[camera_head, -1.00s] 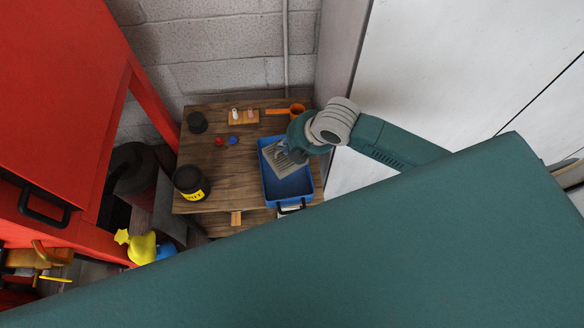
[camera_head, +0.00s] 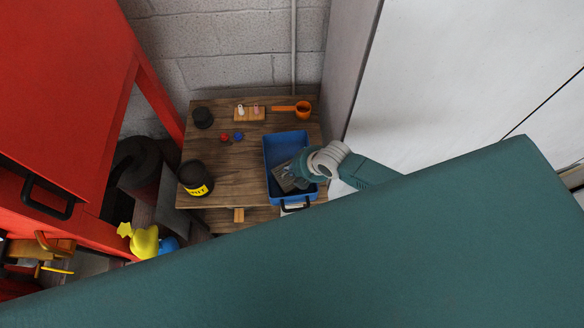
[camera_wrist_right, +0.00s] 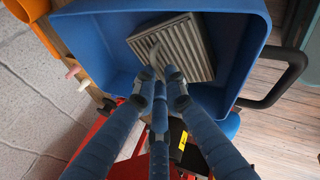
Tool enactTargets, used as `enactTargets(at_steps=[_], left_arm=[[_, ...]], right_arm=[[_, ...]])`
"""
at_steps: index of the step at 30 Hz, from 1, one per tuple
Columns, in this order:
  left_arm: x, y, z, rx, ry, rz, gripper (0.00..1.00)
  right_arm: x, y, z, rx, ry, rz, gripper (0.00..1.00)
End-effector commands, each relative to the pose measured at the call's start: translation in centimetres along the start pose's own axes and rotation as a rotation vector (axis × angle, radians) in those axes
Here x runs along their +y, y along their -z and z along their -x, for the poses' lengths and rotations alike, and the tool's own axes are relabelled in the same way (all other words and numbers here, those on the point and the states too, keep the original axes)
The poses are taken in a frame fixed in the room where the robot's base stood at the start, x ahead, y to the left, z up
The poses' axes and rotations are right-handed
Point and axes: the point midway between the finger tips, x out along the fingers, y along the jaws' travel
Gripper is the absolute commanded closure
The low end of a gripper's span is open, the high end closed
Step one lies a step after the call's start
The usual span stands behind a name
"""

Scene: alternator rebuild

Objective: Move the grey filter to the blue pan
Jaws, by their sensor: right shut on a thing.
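The blue pan (camera_head: 283,148) sits on the right part of the wooden table. The grey filter (camera_head: 284,180), a flat ribbed square, is tilted inside the pan's outline near its front end. It also shows in the right wrist view (camera_wrist_right: 180,48), between the pan's blue walls (camera_wrist_right: 95,40). My right gripper (camera_head: 297,174) is shut on the filter; its blue fingers (camera_wrist_right: 160,76) meet at the filter's edge in the right wrist view. I cannot tell whether the filter touches the pan floor. My left gripper is not in view.
On the wooden table (camera_head: 235,165) stand a dark jar with a yellow label (camera_head: 194,180), a black pot (camera_head: 203,118), red and blue knobs (camera_head: 231,137), a small wooden block (camera_head: 249,114) and an orange scoop (camera_head: 302,109). A white cabinet (camera_head: 430,80) stands close on the right.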

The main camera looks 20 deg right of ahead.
Motion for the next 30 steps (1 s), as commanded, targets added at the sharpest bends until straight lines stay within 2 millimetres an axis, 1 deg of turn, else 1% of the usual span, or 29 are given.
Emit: enactTargets(at_steps=[3, 8, 9, 12, 20, 23, 26, 30], left_arm=[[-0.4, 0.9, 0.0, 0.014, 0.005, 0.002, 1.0], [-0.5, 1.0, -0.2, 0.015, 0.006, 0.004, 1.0], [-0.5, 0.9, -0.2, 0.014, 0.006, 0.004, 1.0], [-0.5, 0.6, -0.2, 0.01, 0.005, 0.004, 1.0], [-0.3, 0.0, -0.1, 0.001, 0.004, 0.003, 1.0], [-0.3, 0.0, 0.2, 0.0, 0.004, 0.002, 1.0], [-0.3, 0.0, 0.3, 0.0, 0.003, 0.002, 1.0], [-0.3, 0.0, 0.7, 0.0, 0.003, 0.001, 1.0]], right_arm=[[0.1, 0.0, 0.1, 0.0, -0.002, 0.0, 1.0], [-0.1, -0.1, -0.2, 0.0, -0.001, 0.001, 1.0], [-0.1, -0.1, -0.3, 0.0, -0.001, 0.001, 0.88], [-0.1, -0.1, -0.2, 0.0, 0.0, 0.001, 0.71], [-0.1, -0.1, -0.1, -0.001, 0.0, 0.0, 0.71], [0.1, -0.1, 0.4, -0.001, 0.0, 0.0, 0.71], [0.1, -0.2, 1.7, -0.002, -0.001, 0.002, 0.71], [0.1, -0.2, 4.6, -0.002, -0.001, 0.004, 0.71]])
